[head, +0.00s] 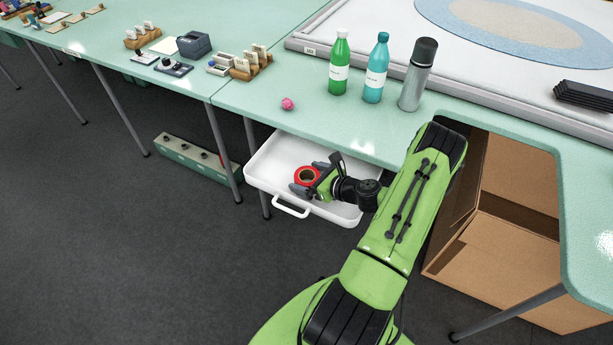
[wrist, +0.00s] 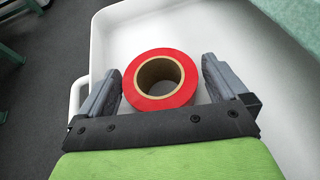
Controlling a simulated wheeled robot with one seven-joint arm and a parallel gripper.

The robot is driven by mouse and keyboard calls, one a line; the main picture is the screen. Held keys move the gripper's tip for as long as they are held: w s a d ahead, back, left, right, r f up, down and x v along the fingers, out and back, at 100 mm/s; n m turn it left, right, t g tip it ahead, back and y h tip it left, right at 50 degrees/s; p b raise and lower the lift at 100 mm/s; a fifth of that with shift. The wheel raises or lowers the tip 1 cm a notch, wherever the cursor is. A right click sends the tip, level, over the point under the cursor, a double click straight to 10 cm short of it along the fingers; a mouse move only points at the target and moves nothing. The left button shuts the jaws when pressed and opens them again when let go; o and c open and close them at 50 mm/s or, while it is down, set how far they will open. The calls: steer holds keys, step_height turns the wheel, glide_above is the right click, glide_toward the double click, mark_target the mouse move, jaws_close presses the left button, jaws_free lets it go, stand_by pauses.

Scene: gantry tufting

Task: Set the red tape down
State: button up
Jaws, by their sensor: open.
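The red tape (head: 307,175) is a roll with a tan core, lying flat in the open white drawer (head: 268,160) under the table edge. In the wrist view the red tape (wrist: 160,80) sits between the two grey fingers, with a narrow gap on each side. My gripper (head: 314,180) is open around the roll, low inside the drawer. The wrist view shows my gripper (wrist: 162,82) with its fingers spread on both sides of the roll. The roll's near edge comes close to the gripper's dark crossbar.
On the green table above stand a green bottle (head: 339,65), a teal bottle (head: 376,70) and a grey flask (head: 417,75). A pink ball (head: 287,104) lies near the table edge. A cardboard box (head: 490,220) stands under the table at right. The drawer's left part is empty.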

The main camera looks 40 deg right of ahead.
steer(key=p+v, duration=0.2)
steer(key=v, duration=0.9)
steer(key=w+a+r+n+g+y, duration=0.15)
steer(key=a+r+n+g, duration=0.25)
steer(key=a+r+n, duration=0.5)
steer(key=w+a+r+n+g+y, duration=0.1)
steer(key=w+a+r+n+g, duration=0.25)
steer(key=a+n, duration=0.6)
steer(key=s+a+r+n+h, duration=0.2)
steer(key=s+a+r+n, duration=0.2)
steer(key=s+r+n, duration=0.3)
steer(key=s+a+r+n+h, duration=0.2)
steer(key=s+a+r+n, duration=0.2)
steer(key=n, duration=0.5)
steer(key=s+r, duration=0.2)
steer(key=s, duration=0.1)
steer(key=shift+a+r, duration=0.2)
steer(key=shift+r, duration=0.15)
steer(key=shift+s+r, duration=0.1)
steer(key=shift+s, duration=0.05)
